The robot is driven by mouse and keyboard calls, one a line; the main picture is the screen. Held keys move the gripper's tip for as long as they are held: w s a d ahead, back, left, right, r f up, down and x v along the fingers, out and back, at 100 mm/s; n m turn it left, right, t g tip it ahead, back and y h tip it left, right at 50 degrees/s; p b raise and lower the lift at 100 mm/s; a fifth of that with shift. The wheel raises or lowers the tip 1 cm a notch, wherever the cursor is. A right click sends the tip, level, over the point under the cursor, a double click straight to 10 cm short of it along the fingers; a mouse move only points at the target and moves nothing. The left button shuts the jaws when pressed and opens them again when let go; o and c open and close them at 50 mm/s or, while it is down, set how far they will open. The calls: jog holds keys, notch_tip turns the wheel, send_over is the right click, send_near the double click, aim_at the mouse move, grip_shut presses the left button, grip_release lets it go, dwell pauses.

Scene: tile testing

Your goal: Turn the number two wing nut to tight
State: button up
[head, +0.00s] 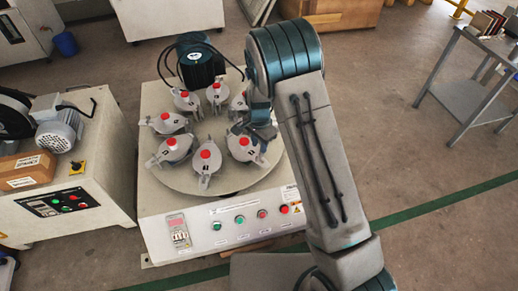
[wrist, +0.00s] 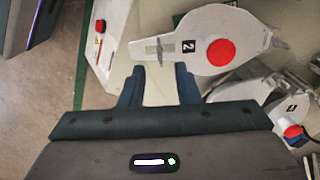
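The fixture labelled 2 (wrist: 202,42) fills the upper right of the wrist view, a pale plate with a red round cap. Its wing nut (wrist: 153,48) is a small grey metal piece at the plate's left, narrow end. My gripper (wrist: 159,82) is open, its two dark fingers apart with nothing between them. The fingertips are just below the wing nut in the picture, and I see no contact. In the head view my gripper (head: 262,130) is over the right side of the round turntable (head: 225,186), partly hidden by my arm. The wing nut cannot be made out there.
Several similar red-capped fixtures (head: 206,160) ring the turntable. Another fixture (wrist: 270,92) lies close to my gripper's right in the wrist view. A dark motor (head: 198,62) stands behind. The cabinet front carries buttons (head: 240,219). Floor at right is clear up to a grey table (head: 460,100).

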notch_tip(320, 180, up, 8)
jog(key=p, duration=0.1)
jog(key=shift+p, duration=0.35)
notch_tip(320, 180, up, 26)
jog(key=n+t+p, duration=0.1)
jog(key=n+p, duration=0.3)
jog(key=p, duration=0.8)
send_over(260, 156)
jog(key=s+d, duration=0.8)
jog(key=s, duration=0.1)
jog(key=s+d+r+n+t+p, duration=0.1)
jog(key=s+d+r+n+p, duration=0.1)
jog(key=s+r+p, duration=0.3)
jog(key=s+d+r+n+p, duration=0.2)
jog(key=s+d+r+p, duration=0.3)
jog(key=s+r, duration=0.6)
jog(key=shift+d+r+n+t+p, duration=0.25)
jog(key=shift+r+n+t+p, duration=0.15)
jog(key=shift+r+p, duration=0.45)
jog(key=shift+s, duration=0.1)
